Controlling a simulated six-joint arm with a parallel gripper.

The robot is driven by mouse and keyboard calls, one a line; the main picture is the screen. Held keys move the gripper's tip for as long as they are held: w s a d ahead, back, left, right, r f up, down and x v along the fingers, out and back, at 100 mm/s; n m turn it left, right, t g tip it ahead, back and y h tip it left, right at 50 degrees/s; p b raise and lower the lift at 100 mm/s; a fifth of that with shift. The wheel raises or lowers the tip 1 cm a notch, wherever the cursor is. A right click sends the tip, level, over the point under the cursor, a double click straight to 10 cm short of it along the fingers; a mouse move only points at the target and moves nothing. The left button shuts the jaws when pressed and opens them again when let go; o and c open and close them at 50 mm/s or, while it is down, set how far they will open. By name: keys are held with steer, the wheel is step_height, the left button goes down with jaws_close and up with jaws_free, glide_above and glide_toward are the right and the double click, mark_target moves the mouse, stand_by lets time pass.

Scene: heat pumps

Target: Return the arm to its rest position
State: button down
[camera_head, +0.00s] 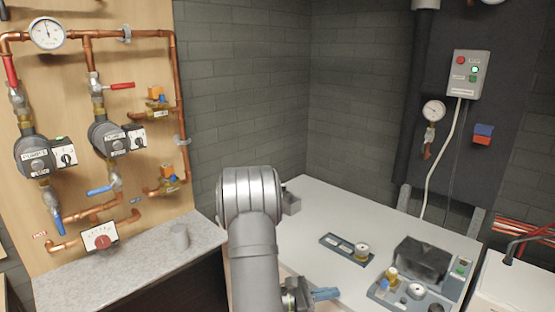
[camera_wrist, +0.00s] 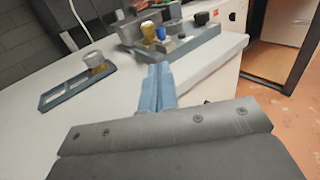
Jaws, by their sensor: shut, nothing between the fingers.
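My arm (camera_head: 252,225) rises at the bottom centre of the head view, with its grey rounded joint in front of the white table. My gripper (camera_head: 325,294) is low at the table's near edge, its blue fingers pointing right. In the wrist view the blue fingers (camera_wrist: 159,88) lie together, shut and empty. They are apart from the objects on the table. Part of the gripper and wrist is hidden behind the arm in the head view.
The white table (camera_head: 310,215) holds a dark tray (camera_head: 335,243) with a brass-and-white part, and a fixture (camera_head: 420,290) at right.

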steer(key=d, duration=0.4)
steer(key=w+d, duration=0.1)
steer(key=d, duration=0.3)
steer(key=w+d, duration=0.1)
steer(key=d, duration=0.2)
steer(key=shift+d, duration=0.4)
steer(key=s+a, duration=0.2)
steer(key=a, duration=1)
steer(key=shift+w+d, duration=0.35)
steer(key=shift+d, duration=1.65)
steer(key=shift+w+d, duration=0.35)
steer(key=shift+d, duration=1.65)
steer(key=shift+w+d, duration=0.35)
steer(key=shift+d, duration=1.65)
